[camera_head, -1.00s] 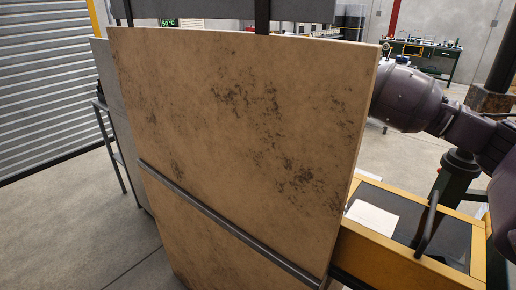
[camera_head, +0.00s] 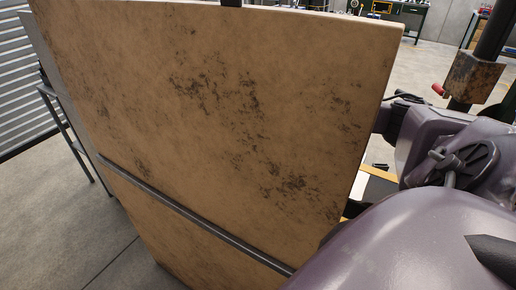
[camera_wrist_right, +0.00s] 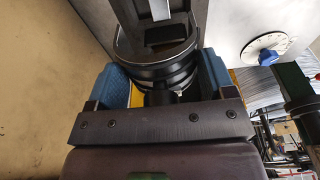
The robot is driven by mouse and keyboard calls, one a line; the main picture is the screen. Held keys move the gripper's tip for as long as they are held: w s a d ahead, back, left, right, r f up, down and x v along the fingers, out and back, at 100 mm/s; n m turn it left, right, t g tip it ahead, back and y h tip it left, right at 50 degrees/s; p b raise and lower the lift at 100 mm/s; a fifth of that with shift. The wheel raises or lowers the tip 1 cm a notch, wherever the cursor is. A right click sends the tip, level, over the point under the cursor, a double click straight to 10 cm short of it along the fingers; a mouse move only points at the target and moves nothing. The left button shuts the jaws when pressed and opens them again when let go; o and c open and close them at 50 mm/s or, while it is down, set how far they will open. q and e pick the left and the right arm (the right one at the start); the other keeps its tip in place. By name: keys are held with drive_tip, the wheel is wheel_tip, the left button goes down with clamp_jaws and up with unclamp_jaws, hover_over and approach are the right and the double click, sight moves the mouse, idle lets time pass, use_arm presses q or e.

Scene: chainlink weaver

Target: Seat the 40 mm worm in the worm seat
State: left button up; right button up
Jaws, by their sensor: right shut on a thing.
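In the right wrist view my right gripper (camera_wrist_right: 163,72) has its two blue-padded fingers on either side of a black, ribbed, round part (camera_wrist_right: 158,72) and is shut on it. I cannot tell for sure whether this part is the worm. A curved metal rim and a dark recess (camera_wrist_right: 163,32) lie just beyond it; I cannot tell whether this is the worm seat or whether the part touches it. In the head view a large board hides the work area, and neither gripper shows. My left gripper is in no view.
A tall tan board with dark stains (camera_head: 230,120) and a metal bar (camera_head: 190,212) across it fills the head view. My right arm passes close by its right edge. In the wrist view a pale panel carries a white dial (camera_wrist_right: 268,42) with a blue knob.

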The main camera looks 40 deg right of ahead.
drive_tip(key=shift+w+d+f, duration=0.1)
drive_tip(key=shift+w+f, duration=0.1)
drive_tip(key=shift+f, duration=0.45)
wheel_tip(320, 180, down, 3)
drive_tip(key=shift+r+b, duration=0.1)
drive_tip(key=shift+b, duration=0.9)
drive_tip(key=shift+f+b, duration=1.3)
drive_tip(key=shift+f, duration=0.7)
drive_tip(key=shift+w, duration=0.1)
drive_tip(key=shift+f+b, duration=0.9)
drive_tip(key=shift+f, duration=0.1)
